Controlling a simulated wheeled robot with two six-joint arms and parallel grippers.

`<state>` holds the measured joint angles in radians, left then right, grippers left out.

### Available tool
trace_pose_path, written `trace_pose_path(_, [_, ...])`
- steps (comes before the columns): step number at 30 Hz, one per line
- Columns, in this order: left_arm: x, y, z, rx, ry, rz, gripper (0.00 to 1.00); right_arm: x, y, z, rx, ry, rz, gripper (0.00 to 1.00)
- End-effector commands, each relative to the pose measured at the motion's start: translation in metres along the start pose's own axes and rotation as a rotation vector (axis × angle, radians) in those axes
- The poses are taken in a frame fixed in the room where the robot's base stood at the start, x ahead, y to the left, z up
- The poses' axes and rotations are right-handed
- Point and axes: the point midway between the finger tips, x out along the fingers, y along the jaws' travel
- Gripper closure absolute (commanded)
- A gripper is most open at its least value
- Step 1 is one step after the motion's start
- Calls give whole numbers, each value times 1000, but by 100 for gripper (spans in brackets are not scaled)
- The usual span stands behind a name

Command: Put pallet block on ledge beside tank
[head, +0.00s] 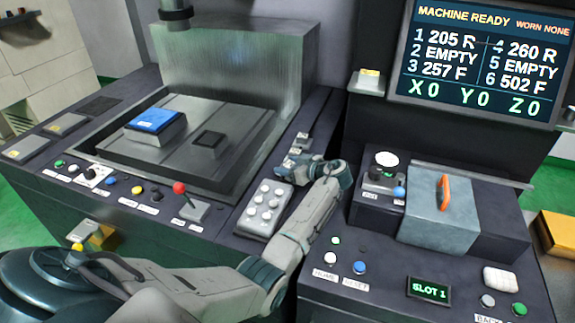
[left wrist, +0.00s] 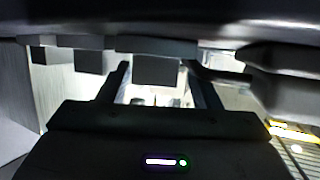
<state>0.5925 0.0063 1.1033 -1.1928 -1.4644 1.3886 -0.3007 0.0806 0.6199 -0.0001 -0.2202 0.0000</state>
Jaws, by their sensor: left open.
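I cannot tell for sure which is the pallet block. My left gripper (head: 289,168) is over the ledge (head: 312,112) at the tank's right side, close to small grey labelled pieces (head: 301,141). In the left wrist view its two fingers (left wrist: 160,88) are apart, with a grey block-shaped piece (left wrist: 156,70) showing between or beyond them. Contact cannot be made out. My right gripper is not in view.
A keypad (head: 264,208) and a red-knobbed lever (head: 186,200) stand at the tank's front right. To the right is a console with a grey box with an orange handle (head: 444,192). A screen (head: 480,55) reads machine ready. A tall metal housing (head: 240,65) stands behind the tank.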

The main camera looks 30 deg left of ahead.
Motion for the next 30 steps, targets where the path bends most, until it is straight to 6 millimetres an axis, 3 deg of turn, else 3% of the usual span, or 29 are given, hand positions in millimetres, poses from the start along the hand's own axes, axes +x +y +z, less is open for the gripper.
trace_pose_path(2, [-12,0,7,-2,-6,1,42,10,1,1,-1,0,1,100])
trace_pose_path(12, [-62,1,1,-6,1,0,42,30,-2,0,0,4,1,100])
trace_pose_path(30, [-69,0,-4,-8,4,-1,42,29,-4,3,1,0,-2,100])
